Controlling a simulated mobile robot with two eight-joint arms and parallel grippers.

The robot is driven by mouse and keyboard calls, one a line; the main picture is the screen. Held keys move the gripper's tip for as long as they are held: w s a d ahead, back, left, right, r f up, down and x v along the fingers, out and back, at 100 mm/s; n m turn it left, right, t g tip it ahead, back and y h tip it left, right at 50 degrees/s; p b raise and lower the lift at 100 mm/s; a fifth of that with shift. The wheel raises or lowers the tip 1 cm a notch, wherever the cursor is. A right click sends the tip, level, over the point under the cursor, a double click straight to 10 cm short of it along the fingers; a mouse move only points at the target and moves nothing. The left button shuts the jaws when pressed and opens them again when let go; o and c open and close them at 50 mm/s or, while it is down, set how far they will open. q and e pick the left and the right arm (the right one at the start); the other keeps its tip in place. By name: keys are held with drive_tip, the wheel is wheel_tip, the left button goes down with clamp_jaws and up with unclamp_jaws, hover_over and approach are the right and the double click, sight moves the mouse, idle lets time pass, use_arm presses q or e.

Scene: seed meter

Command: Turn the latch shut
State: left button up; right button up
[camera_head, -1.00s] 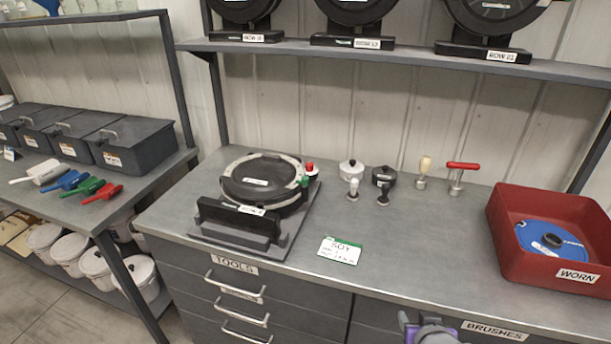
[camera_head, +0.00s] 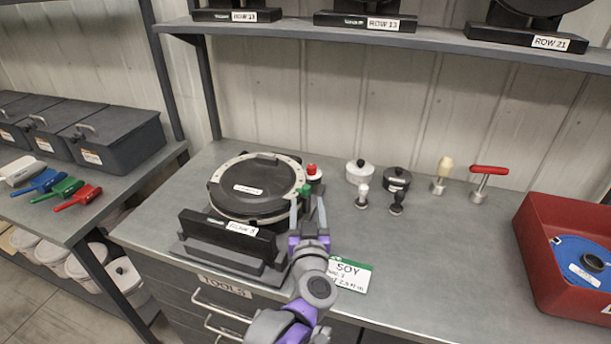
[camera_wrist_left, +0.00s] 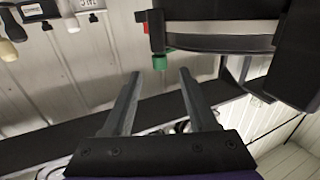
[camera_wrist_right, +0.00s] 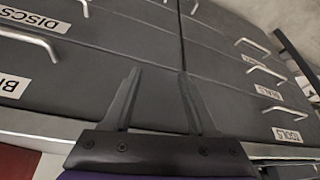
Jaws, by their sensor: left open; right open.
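The seed meter (camera_head: 250,185), a round black disc housing with a pale rim, sits on a dark stand on the bench. At its right edge is a green latch knob (camera_head: 306,190), with a red-topped part (camera_head: 311,170) just behind it. My left gripper (camera_head: 307,203) is open and empty, its fingers pointing at the green knob. In the left wrist view the green knob (camera_wrist_left: 160,62) lies just beyond and between the fingertips (camera_wrist_left: 159,74); no contact is visible. My right gripper (camera_wrist_right: 160,72) is open and empty, facing the drawer fronts, and is outside the head view.
Small lidded pots (camera_head: 397,179) and hand tools (camera_head: 489,178) stand behind and right of the meter. A SOY card (camera_head: 350,273) lies beside my left arm. A red bin (camera_head: 560,225) with a blue disc is at the right. A shelf (camera_head: 400,36) runs above. The middle bench is clear.

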sight(306, 186)
use_arm(q)
drive_tip(key=w, duration=0.9)
drive_tip(key=shift+w+a, duration=0.35)
clamp_jaws()
